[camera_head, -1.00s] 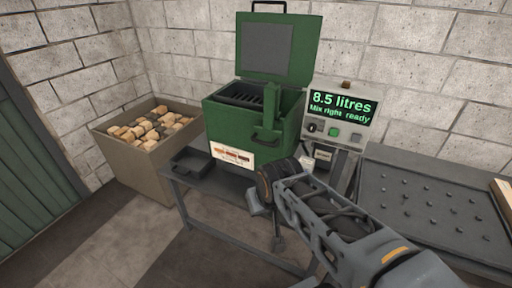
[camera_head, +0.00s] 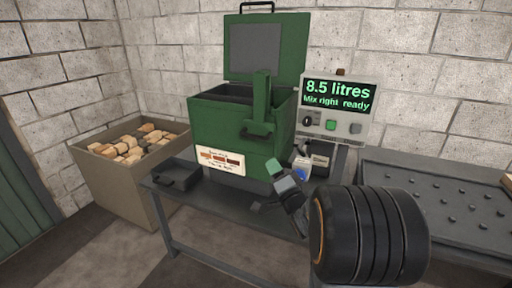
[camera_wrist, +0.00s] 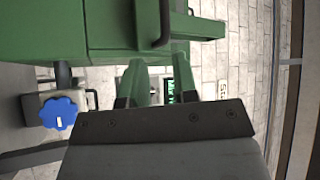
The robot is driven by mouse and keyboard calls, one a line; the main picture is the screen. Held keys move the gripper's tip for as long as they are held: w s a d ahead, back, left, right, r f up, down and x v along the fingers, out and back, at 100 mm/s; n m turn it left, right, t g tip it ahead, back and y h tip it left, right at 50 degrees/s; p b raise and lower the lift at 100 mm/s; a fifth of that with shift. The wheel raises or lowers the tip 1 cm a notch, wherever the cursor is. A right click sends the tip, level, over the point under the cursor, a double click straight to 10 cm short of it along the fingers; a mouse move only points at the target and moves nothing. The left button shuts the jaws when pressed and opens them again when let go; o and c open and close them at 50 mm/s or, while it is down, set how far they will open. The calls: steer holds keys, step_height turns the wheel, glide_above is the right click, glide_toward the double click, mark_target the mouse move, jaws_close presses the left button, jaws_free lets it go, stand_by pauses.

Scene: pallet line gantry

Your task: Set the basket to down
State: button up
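The green tank (camera_head: 228,128) stands on a dark bench with its lid (camera_head: 265,48) open. Its inside is dark, and no basket slats can be made out there now. A green upright lever piece (camera_head: 262,98) with a dark curved handle (camera_head: 257,136) is at the tank's front right; a dark curved handle also shows in the wrist view (camera_wrist: 164,25). My gripper (camera_head: 277,168) is low in front of the tank's right side, below the handle and apart from it. In the wrist view its two fingers (camera_wrist: 160,75) are spread, with nothing between them.
The display (camera_head: 338,97) reads "8.5 litres, Mix right ready". A blue knob (camera_wrist: 59,113) is near the tank. A small dark tray (camera_head: 177,176) sits on the bench. A bin of blocks (camera_head: 105,165) stands left, and a studded table (camera_head: 450,195) right.

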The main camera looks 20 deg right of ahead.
mark_target(256, 137)
steer(key=shift+t+y, duration=0.3)
steer(key=shift+y, duration=0.1)
steer(key=p+x, duration=0.1)
steer(key=x, duration=1.2)
steer(key=shift+w, duration=0.2)
jaws_close()
